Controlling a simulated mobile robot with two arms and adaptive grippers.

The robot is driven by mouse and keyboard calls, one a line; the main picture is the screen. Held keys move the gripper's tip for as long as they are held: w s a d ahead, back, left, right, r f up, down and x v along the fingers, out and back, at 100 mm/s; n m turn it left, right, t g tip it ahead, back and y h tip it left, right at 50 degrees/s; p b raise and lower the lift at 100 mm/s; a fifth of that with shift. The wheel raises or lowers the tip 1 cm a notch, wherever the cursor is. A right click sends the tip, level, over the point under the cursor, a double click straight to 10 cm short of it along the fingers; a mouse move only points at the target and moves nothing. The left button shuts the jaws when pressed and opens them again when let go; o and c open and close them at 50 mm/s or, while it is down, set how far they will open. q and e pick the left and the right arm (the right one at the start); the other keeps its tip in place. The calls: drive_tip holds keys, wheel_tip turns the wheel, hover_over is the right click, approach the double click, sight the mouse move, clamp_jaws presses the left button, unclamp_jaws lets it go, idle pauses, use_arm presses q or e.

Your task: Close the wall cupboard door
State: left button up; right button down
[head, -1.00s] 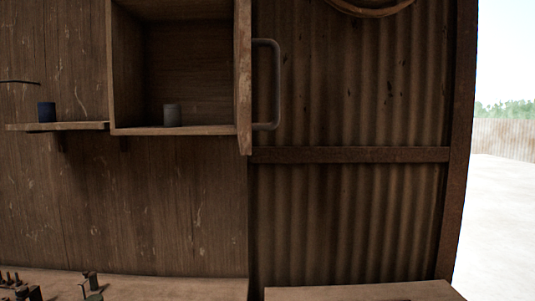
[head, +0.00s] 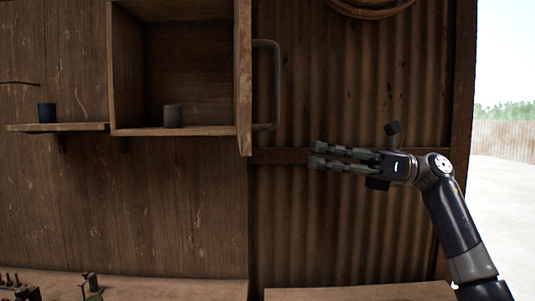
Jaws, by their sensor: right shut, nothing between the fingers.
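The wall cupboard (head: 180,131) is an open wooden box on the plank wall, with a small grey cup (head: 173,116) inside. Its door (head: 243,80) stands open and shows nearly edge-on at the cupboard's right side. A grey bar handle (head: 277,85) sticks out to the right from the door. My right gripper (head: 316,155) is below and to the right of the handle, apart from it, with its fingers pointing left. It is shut and empty. My left gripper is not in view.
A small shelf (head: 85,127) with a blue cup (head: 47,112) is left of the cupboard. A workbench (head: 170,288) with metal tools runs along the bottom left. Another wooden top (head: 350,293) is at the bottom right. A coiled hose or rope (head: 370,10) hangs at the top.

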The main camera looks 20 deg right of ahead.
drive_tip(key=s+d+r+n+g+h, duration=0.1)
drive_tip(key=s+d+n+h, duration=0.1)
drive_tip(key=s+d, duration=0.1)
drive_tip(key=w+a+p, duration=0.2)
drive_tip(key=a+p, duration=0.3)
drive_tip(key=a, duration=0.9)
drive_tip(key=shift+a, duration=0.15)
